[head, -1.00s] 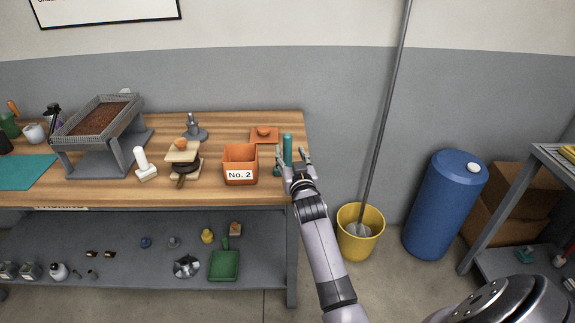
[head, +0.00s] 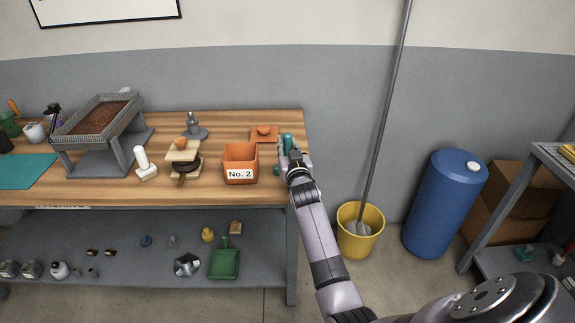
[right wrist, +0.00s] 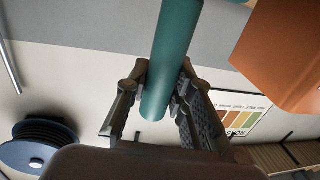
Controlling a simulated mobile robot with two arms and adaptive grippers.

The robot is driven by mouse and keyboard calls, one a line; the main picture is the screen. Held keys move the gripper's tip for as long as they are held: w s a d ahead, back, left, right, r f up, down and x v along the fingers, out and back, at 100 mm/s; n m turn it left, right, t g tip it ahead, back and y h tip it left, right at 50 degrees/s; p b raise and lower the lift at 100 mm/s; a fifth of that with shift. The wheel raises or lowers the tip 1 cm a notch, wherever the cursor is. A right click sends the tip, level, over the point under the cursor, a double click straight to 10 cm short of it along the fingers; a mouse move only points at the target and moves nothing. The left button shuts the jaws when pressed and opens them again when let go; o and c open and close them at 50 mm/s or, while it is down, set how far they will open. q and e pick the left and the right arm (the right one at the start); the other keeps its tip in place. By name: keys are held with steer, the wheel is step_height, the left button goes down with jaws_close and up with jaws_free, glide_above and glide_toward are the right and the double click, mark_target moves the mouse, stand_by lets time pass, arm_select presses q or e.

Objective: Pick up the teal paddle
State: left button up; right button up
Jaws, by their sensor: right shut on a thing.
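The teal paddle shows as an upright teal handle (head: 287,141) near the right end of the wooden table, right of the orange No. 2 bin (head: 240,164). My right gripper (head: 291,156) is at the handle and shut on it. In the right wrist view the teal handle (right wrist: 172,60) stands between the two fingers of my right gripper (right wrist: 160,100). A small teal part shows low beside the gripper, left of it; most of the paddle's lower end is hidden. My left gripper is not in view.
An orange lid (head: 264,134) lies just behind the bin. The wooden stand (head: 183,152) and white tamper-like tool (head: 145,163) are further left. A yellow bucket (head: 360,230) with a mop stands on the floor right of the table, and a blue barrel (head: 445,205) beyond it.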

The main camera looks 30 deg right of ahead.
jaws_close()
steer(key=shift+r, duration=0.1)
